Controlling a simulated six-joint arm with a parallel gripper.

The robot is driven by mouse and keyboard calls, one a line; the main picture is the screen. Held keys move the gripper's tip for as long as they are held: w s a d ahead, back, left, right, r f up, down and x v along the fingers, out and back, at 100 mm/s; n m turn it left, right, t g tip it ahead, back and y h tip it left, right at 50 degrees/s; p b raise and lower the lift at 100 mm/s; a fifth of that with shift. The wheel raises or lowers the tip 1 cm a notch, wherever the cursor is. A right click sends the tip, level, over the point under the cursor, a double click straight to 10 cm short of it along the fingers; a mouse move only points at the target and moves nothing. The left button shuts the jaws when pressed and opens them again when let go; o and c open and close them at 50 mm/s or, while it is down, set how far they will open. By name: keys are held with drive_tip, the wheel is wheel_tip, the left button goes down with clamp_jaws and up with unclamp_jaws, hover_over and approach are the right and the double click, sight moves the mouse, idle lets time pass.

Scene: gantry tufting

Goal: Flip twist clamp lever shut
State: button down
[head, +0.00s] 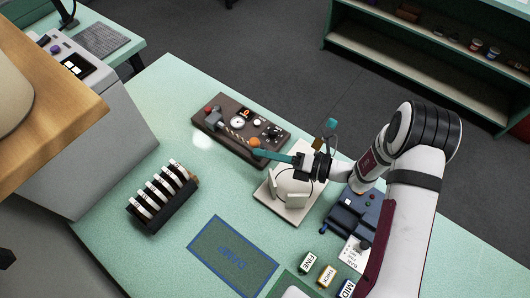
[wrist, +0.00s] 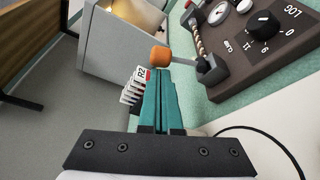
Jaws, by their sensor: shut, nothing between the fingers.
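The twist clamp sits on a dark brown panel (head: 262,150), which also shows at the upper right of the wrist view (wrist: 262,65). Its lever ends in an orange knob (head: 255,141); in the wrist view the knob (wrist: 160,56) sticks out left past the panel's edge on a grey arm. A twisted strand (wrist: 196,35) runs beside the clamp. My gripper (head: 256,152) has long teal fingers, closed together and empty. Its tips (wrist: 157,73) are right at the knob; whether they touch it I cannot tell. The lever's pivot is partly unclear.
A round gauge (head: 237,122) and a black dial (wrist: 263,25) stand on the panel. A white plate with upright pieces (head: 268,195) lies below my gripper. A black rack of white cards (head: 160,197) is at left. A blue device (head: 350,212) is at right. Green table between is clear.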

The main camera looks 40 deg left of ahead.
drive_tip(key=shift+w+m, duration=0.2)
drive_tip(key=shift+m, duration=0.1)
drive_tip(key=shift+w+r+m+g+y, duration=0.15)
drive_tip(key=shift+w+m+g, duration=0.05)
drive_tip(key=shift+w+m, duration=0.3)
drive_tip(key=shift+w+r+m+g+y, duration=0.15)
drive_tip(key=shift+w+m+g, duration=0.05)
drive_tip(key=shift+w+m, duration=0.3)
drive_tip(key=v, duration=0.6)
drive_tip(key=f+v, duration=0.1)
drive_tip(key=v, duration=0.3)
